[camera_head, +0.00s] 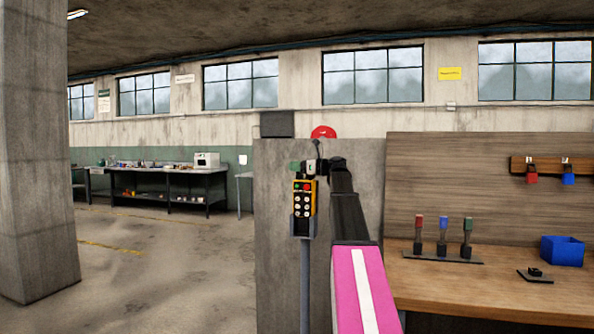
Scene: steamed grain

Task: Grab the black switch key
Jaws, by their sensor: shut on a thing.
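My gripper (312,166) is at the end of my pink and black arm, just above a yellow push-button pendant. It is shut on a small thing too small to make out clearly. A thin dark piece (317,149) stands up at the gripper, and a small green patch (295,167) shows at its left. I cannot tell whether the held thing is the black switch key. On the workbench at the right, a small black object (535,272) sits on a dark flat plate, well apart from my gripper.
The yellow pendant (304,198) sits in a holder on a grey post (305,285), before a concrete block with a red dome (323,132). The wooden workbench (480,290) bears a rack of coloured handles (443,240) and a blue bin (562,250). Open floor lies left.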

